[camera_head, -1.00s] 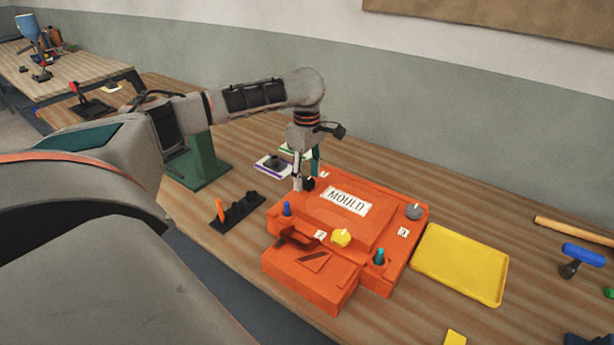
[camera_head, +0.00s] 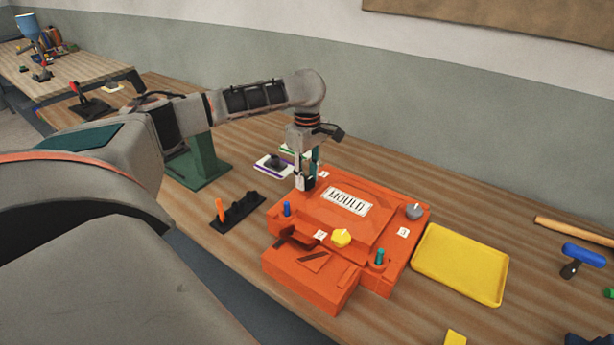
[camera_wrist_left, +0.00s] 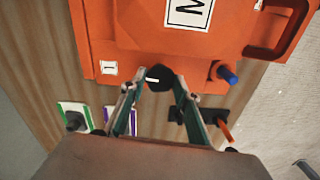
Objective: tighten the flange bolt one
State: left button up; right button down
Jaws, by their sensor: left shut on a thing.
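The orange mould (camera_head: 375,225) with the "MOULD" label lies on the bench; it also shows in the left wrist view (camera_wrist_left: 200,55). My left gripper (camera_head: 304,184) is at its back left corner, fingers pointing down. In the left wrist view my left gripper (camera_wrist_left: 158,84) is shut on the black bolt head (camera_wrist_left: 160,76), which has a white mark. This bolt is beside the tag "1" (camera_wrist_left: 108,68). The fingers partly hide the bolt in the head view. A yellow knob (camera_head: 341,238) and a grey knob (camera_head: 414,211) sit elsewhere on the mould. My right gripper is not in view.
A blue pin (camera_head: 287,209) and a teal pin (camera_head: 379,257) stand up from the mould. A black rack with an orange-handled tool (camera_head: 219,211) lies left of it. A yellow tray (camera_head: 460,265) lies to the right. The wall is behind the bench.

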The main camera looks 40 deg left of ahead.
pick_arm(q)
jog(key=m, duration=1)
jog(key=shift+m, duration=0.3)
jog(key=m, duration=0.3)
jog(key=shift+m, duration=0.3)
jog(key=m, duration=0.3)
jog(key=shift+m, duration=0.3)
jog(key=m, duration=0.3)
jog(key=shift+m, duration=0.4)
jog(key=m, duration=1.2)
jog(key=shift+m, duration=0.3)
jog(key=m, duration=1)
jog(key=shift+m, duration=0.4)
jog(key=m, duration=0.5)
jog(key=shift+m, duration=0.7)
